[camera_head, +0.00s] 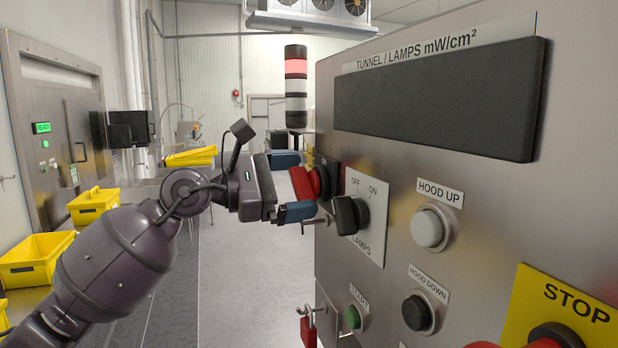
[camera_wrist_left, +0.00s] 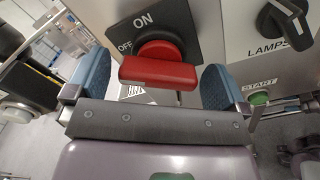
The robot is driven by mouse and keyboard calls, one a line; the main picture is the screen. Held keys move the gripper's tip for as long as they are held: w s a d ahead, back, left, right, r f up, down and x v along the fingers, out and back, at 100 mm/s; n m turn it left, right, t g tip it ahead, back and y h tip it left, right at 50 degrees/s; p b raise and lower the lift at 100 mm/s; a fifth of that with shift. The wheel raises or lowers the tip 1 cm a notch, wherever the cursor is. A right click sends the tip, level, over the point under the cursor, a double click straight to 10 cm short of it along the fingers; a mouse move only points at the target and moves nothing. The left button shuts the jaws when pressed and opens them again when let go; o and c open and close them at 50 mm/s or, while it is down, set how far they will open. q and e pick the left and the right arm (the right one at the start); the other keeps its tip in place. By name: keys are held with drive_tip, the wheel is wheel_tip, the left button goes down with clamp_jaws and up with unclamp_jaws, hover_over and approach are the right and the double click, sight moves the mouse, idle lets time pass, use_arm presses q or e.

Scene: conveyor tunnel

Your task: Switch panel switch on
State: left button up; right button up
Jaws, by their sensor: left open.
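The panel switch, a red rotary handle (camera_head: 304,183), sits at the left edge of the steel control panel (camera_head: 400,180). In the left wrist view the red handle (camera_wrist_left: 158,71) is on a dark plate marked ON and OFF. Its bar lies roughly across the picture, below the ON label; I cannot tell its exact setting. My left gripper (camera_head: 291,186) is open in front of the switch. In the wrist view its two blue fingers (camera_wrist_left: 153,84) stand on either side of the handle, with gaps visible. My right gripper is not in view.
The black LAMPS knob (camera_head: 350,214) is just right of the switch. HOOD UP (camera_head: 429,229), HOOD DOWN (camera_head: 416,312) and green START (camera_head: 352,318) buttons are nearby. A red padlock (camera_head: 307,331) hangs below. Yellow bins (camera_head: 36,259) stand at left.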

use_arm(q)
drive_tip(key=shift+x, duration=1.25)
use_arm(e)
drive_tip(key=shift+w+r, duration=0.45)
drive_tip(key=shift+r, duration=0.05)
